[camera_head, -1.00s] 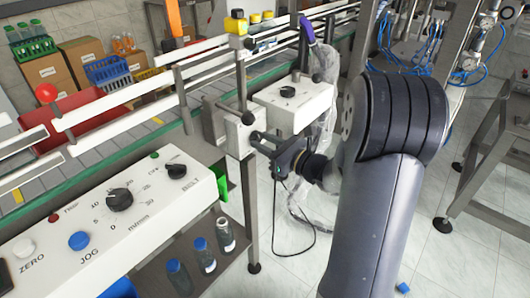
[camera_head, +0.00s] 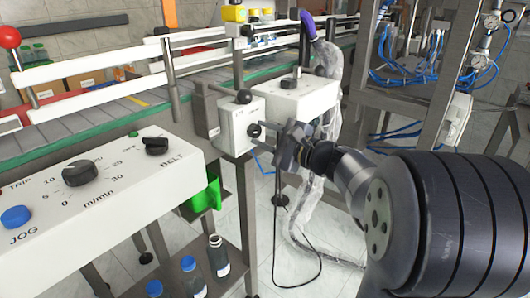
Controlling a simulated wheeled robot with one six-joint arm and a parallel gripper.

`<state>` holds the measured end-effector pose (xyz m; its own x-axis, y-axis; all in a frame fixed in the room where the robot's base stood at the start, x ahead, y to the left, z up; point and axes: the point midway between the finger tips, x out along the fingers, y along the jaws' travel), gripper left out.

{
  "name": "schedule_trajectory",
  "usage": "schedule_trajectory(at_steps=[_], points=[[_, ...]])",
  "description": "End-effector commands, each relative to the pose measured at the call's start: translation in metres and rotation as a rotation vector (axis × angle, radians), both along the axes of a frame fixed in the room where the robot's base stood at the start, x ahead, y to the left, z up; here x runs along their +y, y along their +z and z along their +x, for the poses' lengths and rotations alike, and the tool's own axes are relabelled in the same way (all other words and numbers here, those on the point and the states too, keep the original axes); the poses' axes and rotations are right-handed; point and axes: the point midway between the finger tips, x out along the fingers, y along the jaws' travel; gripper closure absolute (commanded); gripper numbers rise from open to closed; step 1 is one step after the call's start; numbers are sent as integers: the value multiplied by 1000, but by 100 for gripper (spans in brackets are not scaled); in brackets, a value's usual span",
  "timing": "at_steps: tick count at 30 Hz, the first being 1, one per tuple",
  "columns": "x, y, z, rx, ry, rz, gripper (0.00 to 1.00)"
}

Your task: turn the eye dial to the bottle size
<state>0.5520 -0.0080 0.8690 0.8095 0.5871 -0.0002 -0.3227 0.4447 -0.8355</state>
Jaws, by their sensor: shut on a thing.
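The eye dial (camera_head: 254,130) is a small black knob on the front of a small white box (camera_head: 236,118) beside the conveyor. Small lettering shows above it, too small to read fully. My gripper (camera_head: 264,133) reaches in from the right and is shut on the dial. The fingers partly cover the dial, so its pointer and scale cannot be read.
A white control panel (camera_head: 110,200) with a large black knob (camera_head: 83,173) and a blue jog button (camera_head: 16,216) fills the lower left. A larger white box (camera_head: 300,97) stands behind the gripper. A green bin (camera_head: 207,193) hangs below. Clear plastic sheeting (camera_head: 325,150) hangs behind my arm.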

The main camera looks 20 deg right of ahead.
Motion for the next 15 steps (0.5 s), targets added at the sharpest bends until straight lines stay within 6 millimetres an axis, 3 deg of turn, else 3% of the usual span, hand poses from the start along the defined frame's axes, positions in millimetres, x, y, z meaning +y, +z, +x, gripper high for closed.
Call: schedule_trajectory(at_steps=[1, 15], points=[[0, -7, 0, -31, 1, -38, 91], [0, -3, 0, -237, 2, -325, 91]])
